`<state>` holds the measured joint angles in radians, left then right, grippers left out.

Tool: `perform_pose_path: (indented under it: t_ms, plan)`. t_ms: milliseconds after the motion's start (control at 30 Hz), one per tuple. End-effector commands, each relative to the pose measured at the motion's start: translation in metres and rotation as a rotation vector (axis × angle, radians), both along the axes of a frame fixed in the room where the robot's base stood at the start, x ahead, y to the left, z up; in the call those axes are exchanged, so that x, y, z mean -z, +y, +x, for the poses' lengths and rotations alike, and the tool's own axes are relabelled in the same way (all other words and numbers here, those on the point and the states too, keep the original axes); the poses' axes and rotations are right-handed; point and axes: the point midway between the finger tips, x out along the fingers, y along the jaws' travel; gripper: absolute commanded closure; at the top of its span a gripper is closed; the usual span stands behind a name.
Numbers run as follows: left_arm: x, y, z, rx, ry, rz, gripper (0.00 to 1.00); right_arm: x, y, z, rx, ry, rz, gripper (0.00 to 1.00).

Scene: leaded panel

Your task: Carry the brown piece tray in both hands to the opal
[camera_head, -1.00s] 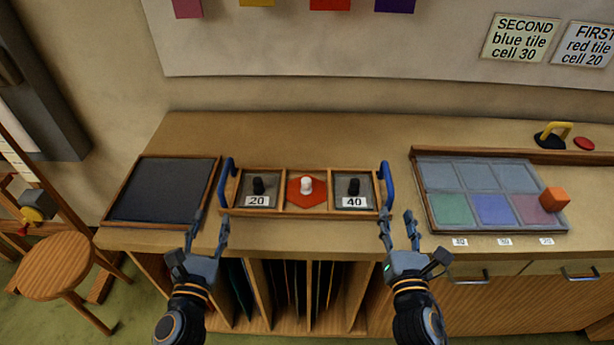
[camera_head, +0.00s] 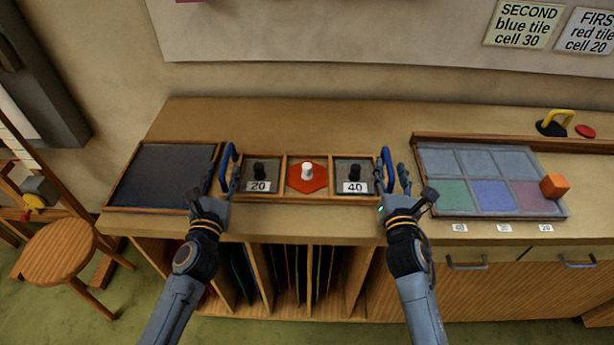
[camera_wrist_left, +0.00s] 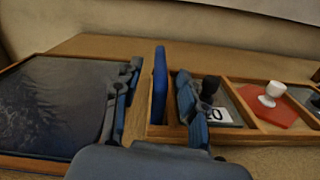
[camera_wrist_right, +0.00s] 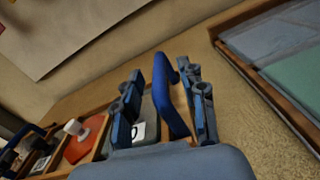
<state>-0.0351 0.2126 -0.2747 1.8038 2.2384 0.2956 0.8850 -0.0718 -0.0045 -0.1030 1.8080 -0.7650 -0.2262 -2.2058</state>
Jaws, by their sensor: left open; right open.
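The brown wooden tray (camera_head: 286,180) lies on the bench with three compartments. The outer ones hold black-knobbed pieces labelled 20 (camera_head: 259,172) and 40 (camera_head: 354,174); the middle holds a red piece with a white knob (camera_head: 307,172). My left gripper (camera_head: 218,184) is open, its fingers on either side of the blue left handle (camera_wrist_left: 160,84). My right gripper (camera_head: 393,178) is open, its fingers on either side of the blue right handle (camera_wrist_right: 171,95). Neither is closed on its handle. I cannot tell which thing is the opal.
A dark framed panel (camera_head: 160,175) lies close left of the tray. A framed panel of coloured glass cells (camera_head: 478,163) lies to the right, with an orange cube (camera_head: 554,186) at its edge. A yellow-handled tool (camera_head: 555,122) stands behind it. The bench behind the tray is clear.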

Motion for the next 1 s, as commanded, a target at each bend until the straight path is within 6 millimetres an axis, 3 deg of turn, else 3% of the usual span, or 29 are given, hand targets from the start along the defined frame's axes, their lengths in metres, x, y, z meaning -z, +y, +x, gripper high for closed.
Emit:
perform_pose_path:
  t_ms: [100, 300, 667, 867, 1000]
  plan:
    - [-0.001, -0.001, 0.019, 0.0, -0.002, -0.001, 0.59, -0.001, -0.001, 0.019, 0.0, -0.001, 0.002, 0.59]
    - [-0.001, -0.002, 0.037, 0.001, -0.001, 0.0, 0.59, 0.0, -0.001, 0.037, -0.001, -0.001, 0.001, 0.59]
    - [0.0, -0.002, 0.04, 0.001, 0.0, 0.0, 0.59, 0.0, -0.002, 0.04, -0.001, 0.0, 0.001, 0.59]
    - [0.0, -0.002, 0.039, 0.001, 0.0, 0.0, 0.97, 0.0, -0.002, 0.039, -0.001, 0.0, 0.001, 0.97]
    - [0.0, -0.002, 0.039, 0.001, 0.0, 0.0, 1.0, 0.0, -0.002, 0.039, -0.001, 0.0, 0.001, 1.0]
